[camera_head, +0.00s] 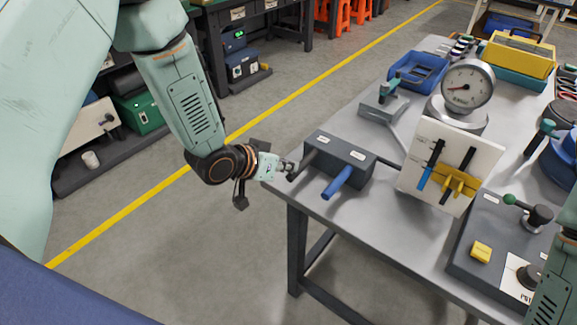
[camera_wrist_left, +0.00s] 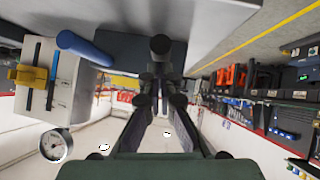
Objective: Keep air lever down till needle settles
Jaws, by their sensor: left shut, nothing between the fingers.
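A dark grey valve box (camera_head: 343,155) with two small white labels sits at the table's near left edge. A dark lever (camera_head: 308,158) and a blue-handled lever (camera_head: 338,182) stick out of its front. My left gripper (camera_head: 291,170) is shut and empty at the dark lever's end; I cannot tell whether it touches. In the left wrist view the closed fingers (camera_wrist_left: 160,78) lie just below a round dark knob (camera_wrist_left: 160,44), with the blue lever (camera_wrist_left: 85,48) to the left. The dial gauge (camera_head: 467,85) shows its needle pointing left. My right gripper is out of view.
A white panel (camera_head: 480,150) with blue, black and yellow parts stands right of the box. A grey unit (camera_head: 482,222) with a green-knobbed lever and a yellow block (camera_head: 481,252) is at the right. A blue tray (camera_head: 418,70) lies behind. Floor left of the table is clear.

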